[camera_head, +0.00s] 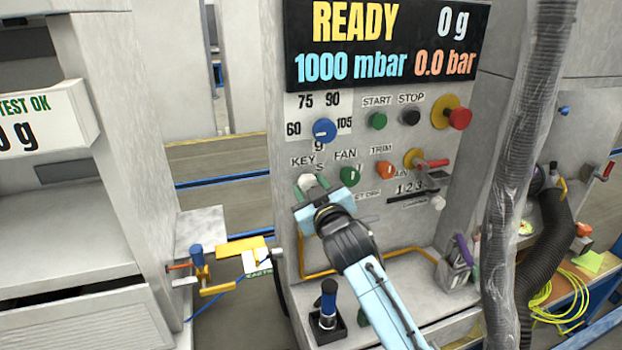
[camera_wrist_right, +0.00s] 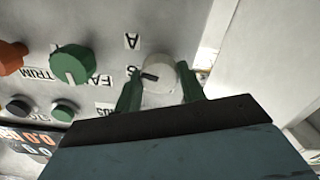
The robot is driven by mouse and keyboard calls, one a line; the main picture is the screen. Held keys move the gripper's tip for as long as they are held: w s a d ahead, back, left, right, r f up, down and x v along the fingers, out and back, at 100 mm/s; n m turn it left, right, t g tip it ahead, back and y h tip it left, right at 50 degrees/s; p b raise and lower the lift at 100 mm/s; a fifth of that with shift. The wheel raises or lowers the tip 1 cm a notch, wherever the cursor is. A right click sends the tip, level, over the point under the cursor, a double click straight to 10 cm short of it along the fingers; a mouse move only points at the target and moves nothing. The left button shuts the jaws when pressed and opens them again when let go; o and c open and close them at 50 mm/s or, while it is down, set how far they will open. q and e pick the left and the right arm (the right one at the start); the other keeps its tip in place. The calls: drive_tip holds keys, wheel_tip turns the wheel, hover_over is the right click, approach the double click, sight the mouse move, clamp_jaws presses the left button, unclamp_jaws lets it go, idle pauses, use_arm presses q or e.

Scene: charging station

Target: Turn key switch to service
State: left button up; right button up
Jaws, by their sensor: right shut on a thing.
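The key switch (camera_head: 305,181) is a pale round knob under the KEY label on the grey panel, partly hidden by my gripper in the head view. In the right wrist view the key switch (camera_wrist_right: 159,72) shows a dark slot or mark on its face. The letter S (camera_head: 320,168) is beside it; the wrist view shows small labels A and S near the knob. My right gripper (camera_head: 311,186) is shut on the key switch, its green fingers (camera_wrist_right: 158,88) on either side of it. My left gripper is not in view.
The green FAN knob (camera_head: 350,176) is close to the right of my gripper. The blue dial (camera_head: 324,130) is just above, with the orange TRIM knob (camera_head: 384,168) farther right. A blue-handled item (camera_head: 328,300) stands on the ledge below. A grey hose (camera_head: 520,170) hangs at right.

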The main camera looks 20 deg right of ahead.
drive_tip(key=shift+r+n+p, duration=0.1)
drive_tip(key=shift+n+p, duration=0.3)
drive_tip(key=shift+n, duration=0.2)
drive_tip(key=shift+n+p, duration=0.35)
drive_tip(key=shift+n, duration=0.05)
drive_tip(key=n+p, duration=0.2)
drive_tip(key=n, duration=0.1)
drive_tip(key=shift+n, duration=0.3)
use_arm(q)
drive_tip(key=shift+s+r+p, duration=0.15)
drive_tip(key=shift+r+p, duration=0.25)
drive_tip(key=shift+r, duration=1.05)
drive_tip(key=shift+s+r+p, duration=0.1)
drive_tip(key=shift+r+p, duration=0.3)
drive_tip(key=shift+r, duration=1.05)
use_arm(e)
drive_tip(key=shift+n, duration=1.4)
drive_tip(key=o, duration=1)
drive_tip(key=shift+c, duration=0.2)
